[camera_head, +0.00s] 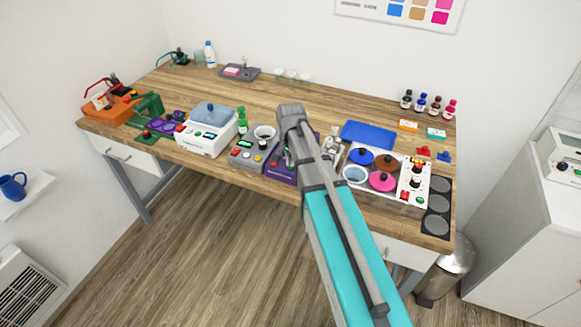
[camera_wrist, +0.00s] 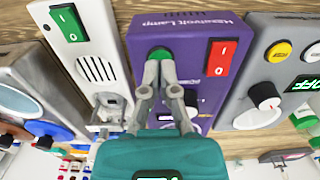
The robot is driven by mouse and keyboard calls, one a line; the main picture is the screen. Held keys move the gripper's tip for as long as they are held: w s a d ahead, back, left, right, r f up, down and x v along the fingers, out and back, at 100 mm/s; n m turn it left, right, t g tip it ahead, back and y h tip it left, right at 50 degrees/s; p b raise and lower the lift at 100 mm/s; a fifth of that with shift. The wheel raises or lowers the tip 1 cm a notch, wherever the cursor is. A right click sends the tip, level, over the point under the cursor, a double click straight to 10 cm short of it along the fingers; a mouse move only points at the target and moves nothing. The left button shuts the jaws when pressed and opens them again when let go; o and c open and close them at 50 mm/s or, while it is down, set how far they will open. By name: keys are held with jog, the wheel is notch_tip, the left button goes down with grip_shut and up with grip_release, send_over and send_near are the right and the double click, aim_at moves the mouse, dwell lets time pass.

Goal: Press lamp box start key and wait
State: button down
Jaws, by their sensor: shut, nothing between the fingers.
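The purple lamp box (camera_wrist: 185,62) fills the middle of the wrist view, its lettering upside down. Its green key (camera_wrist: 160,52) shows just beyond my fingertips, partly covered by them. A red rocker switch (camera_wrist: 221,58) sits to the right of the key. My gripper (camera_wrist: 158,66) is shut and empty, its tips at the key; I cannot tell whether they press it. In the head view the purple box (camera_head: 282,172) stands at the table's front edge, mostly hidden by my arm.
In the wrist view a white unit with a green switch (camera_wrist: 69,22) stands close on the left. A grey unit with a yellow button (camera_wrist: 279,51) stands close on the right. In the head view a blue tray (camera_head: 368,134) lies farther right on the wooden table (camera_head: 215,88).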

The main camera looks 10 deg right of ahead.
jog(key=shift+f+b, duration=0.3)
jog(key=shift+f, duration=0.05)
dwell(0.3)
jog(key=shift+r, duration=0.1)
jog(key=shift+r+p, duration=3.95)
jog(key=shift+p, duration=0.1)
jog(key=s+f+n+b, duration=0.1)
jog(key=s+n, duration=0.6)
jog(key=s, duration=0.9)
jog(key=shift+f, duration=0.2)
jog(key=shift+d, duration=0.1)
dwell(1.3)
